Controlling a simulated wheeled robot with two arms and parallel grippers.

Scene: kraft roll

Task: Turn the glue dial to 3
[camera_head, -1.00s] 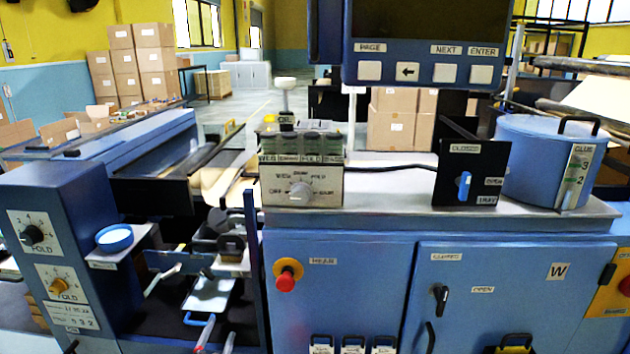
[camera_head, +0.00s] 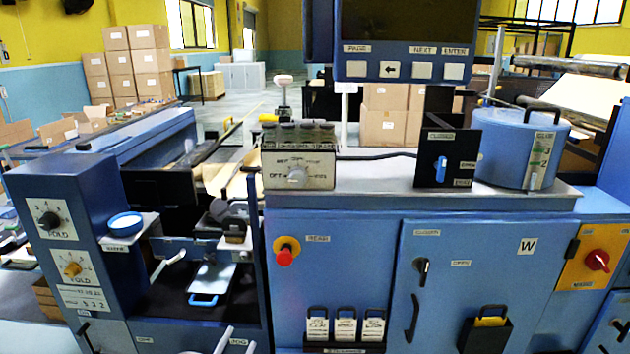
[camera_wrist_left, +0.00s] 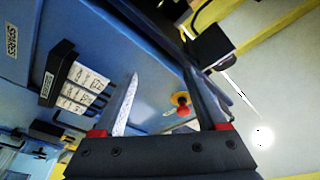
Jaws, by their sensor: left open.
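Two dials are on the blue post at the left of the head view. The upper dial has a black knob (camera_head: 49,220), the lower an orange-yellow knob (camera_head: 72,269). A blue pot (camera_head: 516,150) at the right bears a GLUE label with a 3 and 2 scale. My left gripper (camera_head: 233,342) shows only as pale fingertips at the bottom edge, right of and below the dials. In the left wrist view (camera_wrist_left: 160,58) its fingers are apart and empty. My right gripper is out of view.
A silver selector knob (camera_head: 297,175) sits on a box on the counter. A red button (camera_head: 284,256) is on the cabinet front, above card pockets (camera_head: 345,325). A black lever panel (camera_head: 447,160) stands beside the pot.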

